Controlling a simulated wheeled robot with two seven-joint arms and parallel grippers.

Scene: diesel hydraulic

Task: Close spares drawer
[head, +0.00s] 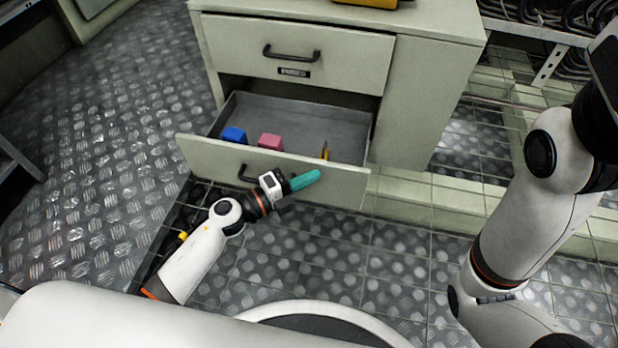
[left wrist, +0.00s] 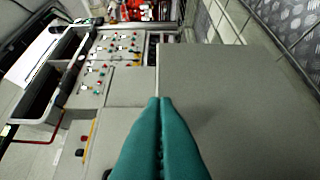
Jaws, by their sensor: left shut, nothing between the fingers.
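The open drawer (head: 215,156) is the lower one of a pale grey-green cabinet (head: 425,95). It is pulled well out, and a blue block (head: 234,135), a pink block (head: 270,141) and a small yellow item (head: 325,150) lie in it. My left gripper (head: 306,181) has teal fingers, shut and empty, in front of the drawer front, right of its dark handle (head: 250,176). I cannot tell whether it touches the panel. The left wrist view shows the shut fingers (left wrist: 160,110) against plain grey panels. My right gripper is out of view.
The upper drawer (head: 340,58) is shut, with a dark handle. A yellow object (head: 367,2) sits on the cabinet top. A rack with cables (head: 540,30) stands at the right. Metal tread-plate floor (head: 90,120) is clear at the left.

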